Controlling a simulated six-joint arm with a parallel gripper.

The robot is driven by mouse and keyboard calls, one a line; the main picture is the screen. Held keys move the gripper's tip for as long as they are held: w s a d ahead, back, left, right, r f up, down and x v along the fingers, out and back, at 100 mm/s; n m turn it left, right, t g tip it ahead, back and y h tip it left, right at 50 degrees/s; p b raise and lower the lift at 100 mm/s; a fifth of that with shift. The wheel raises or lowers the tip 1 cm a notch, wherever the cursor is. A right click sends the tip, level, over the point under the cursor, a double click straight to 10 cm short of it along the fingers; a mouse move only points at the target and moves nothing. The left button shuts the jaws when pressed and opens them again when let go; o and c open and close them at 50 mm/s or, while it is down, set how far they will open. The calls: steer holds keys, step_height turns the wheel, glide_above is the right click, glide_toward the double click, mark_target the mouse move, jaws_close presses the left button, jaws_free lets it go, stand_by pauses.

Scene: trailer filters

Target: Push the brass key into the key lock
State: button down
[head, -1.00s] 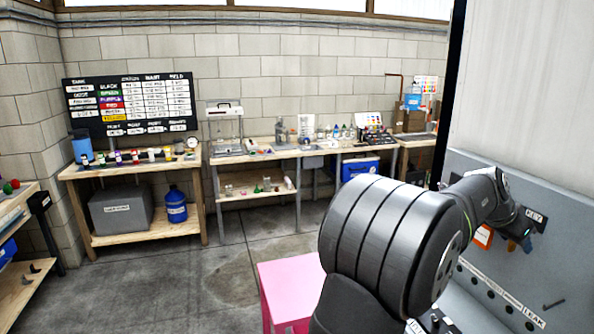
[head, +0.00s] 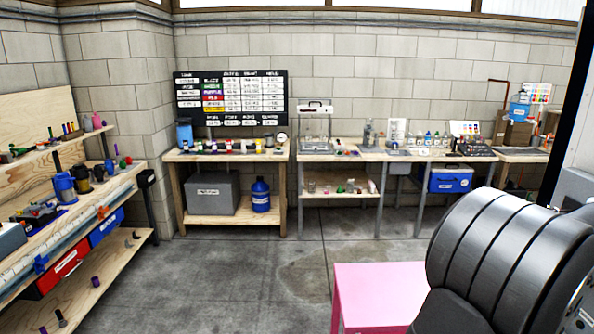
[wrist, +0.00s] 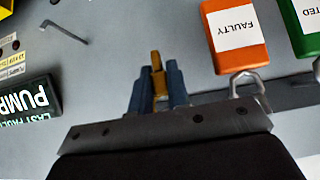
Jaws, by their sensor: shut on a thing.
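In the wrist view my gripper (wrist: 157,68) has two blue-grey fingers shut on a small brass key (wrist: 158,84). The key sits between the fingers, with its narrow end at their tips. A grey panel surface lies beyond it. I cannot make out the key lock in either current view. The head view shows only a dark rounded part of my arm at the lower right, with the gripper out of frame.
In the wrist view an orange FAULTY padlock (wrist: 237,40) and a green padlock (wrist: 308,25) lie right of the fingers. A bent hook (wrist: 66,32) and a PUMP sign (wrist: 25,103) are left. A pink stool (head: 372,292) and workbenches (head: 235,155) show in the head view.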

steer(key=shift+r, duration=0.15)
steer(key=shift+r, duration=1.2)
steer(key=a, duration=0.6)
steer(key=shift+f, duration=0.3)
stand_by(0.5)
stand_by(0.5)
steer(key=s+d+f, duration=0.2)
steer(key=s+f, duration=0.1)
steer(key=s, duration=0.4)
steer(key=s+d+f, duration=0.2)
steer(key=s+f, duration=0.1)
steer(key=s, duration=0.4)
steer(key=s+f, duration=0.4)
steer(key=f, duration=0.7)
steer(key=shift+s+f, duration=0.2)
steer(key=shift+s, duration=0.05)
